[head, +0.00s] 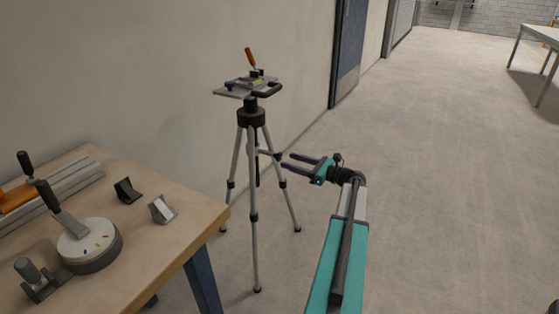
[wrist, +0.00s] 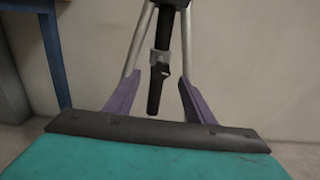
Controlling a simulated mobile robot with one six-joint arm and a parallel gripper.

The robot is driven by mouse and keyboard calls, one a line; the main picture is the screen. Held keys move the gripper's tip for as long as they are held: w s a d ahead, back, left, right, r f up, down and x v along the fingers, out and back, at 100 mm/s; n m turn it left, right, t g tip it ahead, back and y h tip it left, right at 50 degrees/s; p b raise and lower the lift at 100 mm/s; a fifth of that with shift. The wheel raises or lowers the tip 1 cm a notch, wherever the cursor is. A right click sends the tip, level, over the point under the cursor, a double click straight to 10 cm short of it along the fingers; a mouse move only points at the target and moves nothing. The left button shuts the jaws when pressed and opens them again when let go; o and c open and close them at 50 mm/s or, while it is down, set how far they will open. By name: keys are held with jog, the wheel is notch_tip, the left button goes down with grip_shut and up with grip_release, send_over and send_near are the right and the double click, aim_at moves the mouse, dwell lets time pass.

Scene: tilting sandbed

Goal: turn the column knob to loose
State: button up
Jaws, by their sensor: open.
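The tripod (head: 250,118) stands on the floor beside the workbench, with grey legs and a black centre column. In the head view a small dark part that looks like the column knob (head: 277,156) sticks out to the right below the collar. In the wrist view a grey and black clamp with a dark knob (wrist: 161,71) sits on the column (wrist: 155,97). My gripper (head: 286,161) is open and empty, close to the right of the knob. In the wrist view its purple fingers (wrist: 159,76) appear either side of the column; I see no contact. The knob's setting is unreadable.
A plate with an orange-handled clamp (head: 251,58) sits on top of the tripod. A wooden workbench (head: 190,222) with a round dial fixture (head: 88,246) and small blocks stands at left. The wall is close behind the tripod.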

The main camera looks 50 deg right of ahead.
aim_at(281, 158)
jog(key=shift+b+x, duration=0.6)
jog(key=shift+x, duration=2.5)
jog(key=c, duration=0.9)
jog(key=shift+a, duration=0.15)
jog(key=shift+c, duration=0.8)
